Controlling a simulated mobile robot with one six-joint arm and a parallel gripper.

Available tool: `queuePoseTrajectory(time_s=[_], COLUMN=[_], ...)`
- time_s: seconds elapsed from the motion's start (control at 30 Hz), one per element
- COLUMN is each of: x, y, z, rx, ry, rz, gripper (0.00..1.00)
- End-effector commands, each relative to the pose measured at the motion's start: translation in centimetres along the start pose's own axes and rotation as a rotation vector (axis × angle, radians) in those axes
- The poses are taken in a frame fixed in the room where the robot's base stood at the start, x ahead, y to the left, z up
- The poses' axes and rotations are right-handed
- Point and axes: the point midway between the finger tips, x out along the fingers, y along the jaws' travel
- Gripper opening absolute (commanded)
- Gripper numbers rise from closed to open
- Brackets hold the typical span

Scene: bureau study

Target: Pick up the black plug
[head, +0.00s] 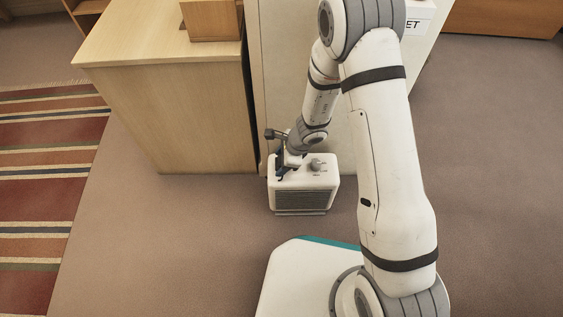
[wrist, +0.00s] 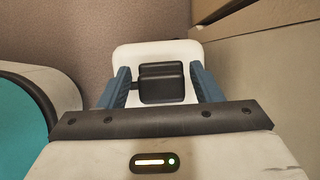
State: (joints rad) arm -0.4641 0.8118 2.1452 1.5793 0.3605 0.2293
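The black plug (wrist: 162,84) lies on the light top of a white box-shaped appliance (wrist: 185,50) in the wrist view. My gripper (wrist: 160,70) is open, with one blue finger on each side of the plug. A gap shows between the plug and the right finger; a small dark part of the plug reaches toward the left finger. In the head view my gripper (head: 285,166) is low over the left part of the appliance (head: 303,196), which has a grille front and a knob on top. The plug cannot be made out there.
A wooden desk or cabinet (head: 180,115) stands to the left, with a wooden box (head: 212,20) on it. A pale panel (head: 275,80) rises right behind the appliance. A striped rug (head: 45,170) lies at far left. Carpet (head: 490,190) is clear at right.

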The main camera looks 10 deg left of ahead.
Motion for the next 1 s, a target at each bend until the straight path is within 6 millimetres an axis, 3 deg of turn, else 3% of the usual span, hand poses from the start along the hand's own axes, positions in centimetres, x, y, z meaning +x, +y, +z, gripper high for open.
queuePoseTrajectory(time_s=[0.43,0.73,1.0], x=[0.0,-0.7,-5.4], y=[0.0,-0.1,-0.7], z=[-0.1,0.2,2.1], rx=[0.001,0.000,0.001], ry=[0.000,0.000,0.000], rz=[0.000,-0.001,-0.003], gripper=[0.22,0.21,0.21])
